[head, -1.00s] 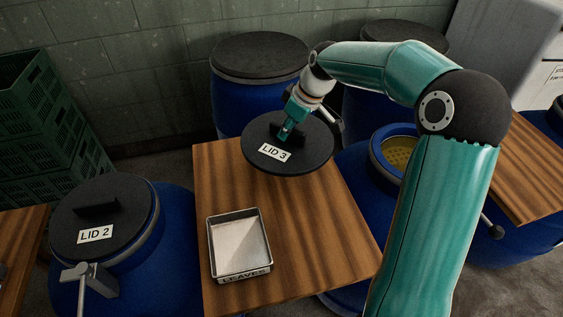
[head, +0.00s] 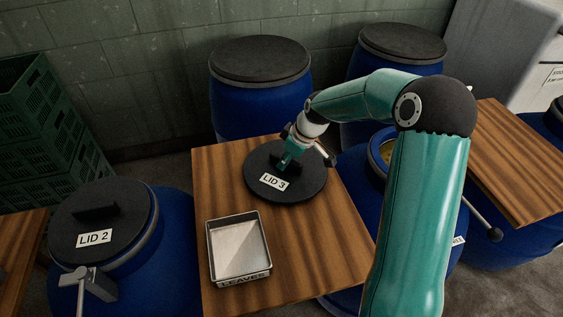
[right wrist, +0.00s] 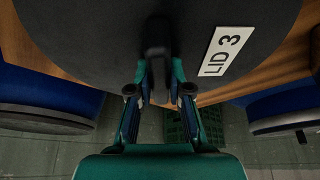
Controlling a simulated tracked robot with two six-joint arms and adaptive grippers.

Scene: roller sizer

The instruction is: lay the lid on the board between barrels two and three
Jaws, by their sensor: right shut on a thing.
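The black round lid marked LID 3 (head: 305,188) is over the back part of the wooden board (head: 300,260) between the two front barrels. It looks level and low; I cannot tell whether it rests on the board. My right gripper (head: 288,161) is shut on the lid's handle, which shows between the fingers in the right wrist view (right wrist: 156,45). Barrel two (head: 165,250) at the left wears LID 2 (head: 70,225). Barrel three (head: 350,185), right of the board, is open and partly hidden by my right arm. My left gripper is not in view.
A metal tray marked LEAVES (head: 238,245) stands on the front left of the board. Two lidded blue barrels (head: 258,100) stand at the wall. Green crates (head: 40,130) are stacked at the left. Another wooden board (head: 520,165) is at the right. The first board's front right is clear.

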